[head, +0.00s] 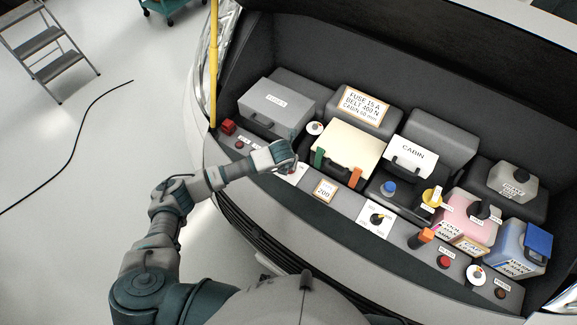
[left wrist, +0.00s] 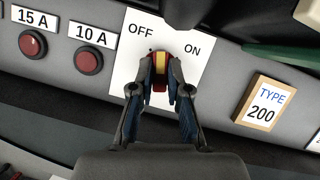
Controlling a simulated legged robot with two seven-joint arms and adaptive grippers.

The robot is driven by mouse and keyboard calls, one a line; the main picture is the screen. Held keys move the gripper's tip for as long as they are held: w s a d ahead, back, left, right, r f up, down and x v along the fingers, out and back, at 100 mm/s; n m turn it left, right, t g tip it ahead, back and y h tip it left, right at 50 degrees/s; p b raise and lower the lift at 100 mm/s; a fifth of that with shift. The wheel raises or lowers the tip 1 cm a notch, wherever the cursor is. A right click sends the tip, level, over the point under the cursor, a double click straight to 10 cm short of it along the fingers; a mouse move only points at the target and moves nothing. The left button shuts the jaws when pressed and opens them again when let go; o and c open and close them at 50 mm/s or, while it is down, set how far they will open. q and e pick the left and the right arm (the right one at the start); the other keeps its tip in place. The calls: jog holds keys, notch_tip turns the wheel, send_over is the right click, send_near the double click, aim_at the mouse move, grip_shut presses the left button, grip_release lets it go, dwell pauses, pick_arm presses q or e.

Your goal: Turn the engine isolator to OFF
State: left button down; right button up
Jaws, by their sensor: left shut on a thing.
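The engine isolator (left wrist: 160,63) is a red knob with a yellow stripe on a white plate (left wrist: 203,77) marked OFF at upper left and ON at upper right. The stripe points up in the left wrist view, between the two words. My left gripper (left wrist: 160,84) is shut on the knob, with one finger on each side. In the head view my left gripper (head: 287,160) reaches the front ledge and hides the knob; part of the white plate (head: 297,173) shows beside it. My right gripper is not in view.
Red buttons labelled 15 A (left wrist: 32,44) and 10 A (left wrist: 89,62) sit left of the plate. A TYPE 200 plaque (left wrist: 263,104) is to its right. A cream box (head: 349,146) with green and orange latches stands behind. A yellow pole (head: 213,65) rises at the bay's left edge.

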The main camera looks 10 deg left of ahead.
pick_arm(q)
jog(key=n, duration=0.1)
jog(key=n+y+b, duration=0.1)
jog(key=n, duration=0.2)
jog(key=shift+w+d+r+n+y+b, duration=0.15)
jog(key=shift+w+r+n+y+b, duration=0.15)
jog(key=shift+y+b, duration=0.1)
jog(key=shift+n, duration=0.6)
jog(key=shift+y, duration=0.3)
jog(key=c, duration=1.3)
grip_release()
jog(key=shift+o, duration=0.8)
jog(key=shift+f, duration=0.25)
jog(key=shift+s+r, duration=0.1)
jog(key=v, duration=1.1)
jog(key=shift+r, duration=0.35)
